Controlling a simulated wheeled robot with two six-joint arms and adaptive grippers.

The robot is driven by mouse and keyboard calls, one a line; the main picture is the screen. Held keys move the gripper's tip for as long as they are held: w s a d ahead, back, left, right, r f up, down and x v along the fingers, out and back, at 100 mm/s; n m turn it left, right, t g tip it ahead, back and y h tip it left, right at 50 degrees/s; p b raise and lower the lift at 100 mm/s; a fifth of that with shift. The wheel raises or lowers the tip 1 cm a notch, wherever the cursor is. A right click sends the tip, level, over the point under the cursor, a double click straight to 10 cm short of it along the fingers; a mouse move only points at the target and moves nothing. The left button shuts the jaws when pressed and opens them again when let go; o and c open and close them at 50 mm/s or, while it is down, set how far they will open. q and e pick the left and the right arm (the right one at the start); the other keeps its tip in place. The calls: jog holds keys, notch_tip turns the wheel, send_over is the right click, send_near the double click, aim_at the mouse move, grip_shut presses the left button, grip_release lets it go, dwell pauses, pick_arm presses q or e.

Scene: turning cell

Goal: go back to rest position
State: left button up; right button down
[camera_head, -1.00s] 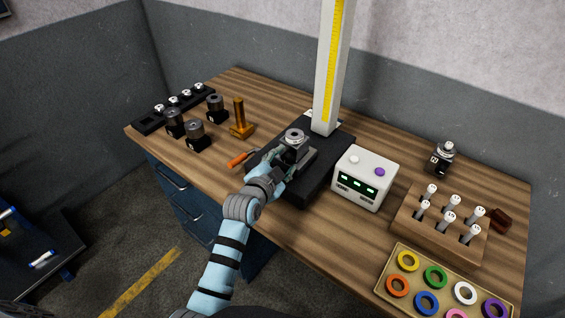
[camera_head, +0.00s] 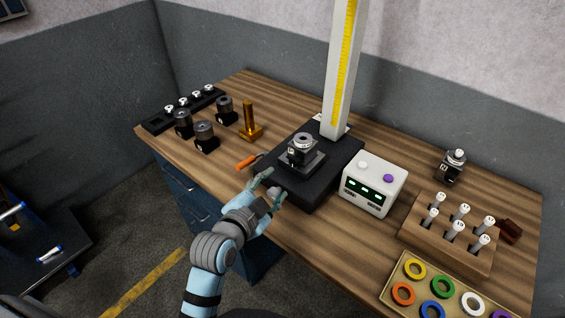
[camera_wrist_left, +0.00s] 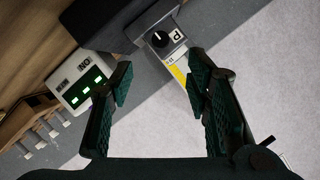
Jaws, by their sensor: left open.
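My left gripper (camera_head: 268,188) is open and empty at the front edge of the workbench. It is in front of the black base (camera_head: 318,190) of a tall white column and apart from the black and steel holder (camera_head: 301,153) standing on that base. In the left wrist view the two dark green fingers (camera_wrist_left: 160,85) are spread wide with nothing between them. My right gripper is not in view.
Several black holders (camera_head: 205,136) and a brass stand (camera_head: 249,122) are at the left. The white box (camera_head: 374,184), a wooden rack of white pegs (camera_head: 448,250) and a tray of coloured rings (camera_head: 392,276) are at the right. The tall column (camera_head: 343,75) rises behind the base.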

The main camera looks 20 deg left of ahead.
pick_arm(q)
jog(key=s+a+f+n+g+y, duration=0.1)
jog(key=s+a+f+n+g, duration=0.2)
jog(key=s+f, duration=0.35)
jog(key=s+a+f+n+g+y, duration=0.1)
jog(key=s+a+f+n+g, duration=0.2)
jog(key=s, duration=0.7)
jog(key=s+a+f+n+g+y, duration=0.15)
jog(key=s+f+g, duration=0.3)
jog(key=s, duration=0.45)
notch_tip(320, 180, down, 21)
jog(key=s+a+n+g, duration=0.1)
jog(key=s+a+n, duration=0.1)
jog(key=s+f+g+b, duration=0.1)
jog(key=s+f, duration=1.2)
jog(key=shift+s+a+h, duration=0.35)
jog(key=shift+s, duration=0.05)
jog(key=shift+f+g, duration=0.1)
jog(key=shift+g, duration=0.15)
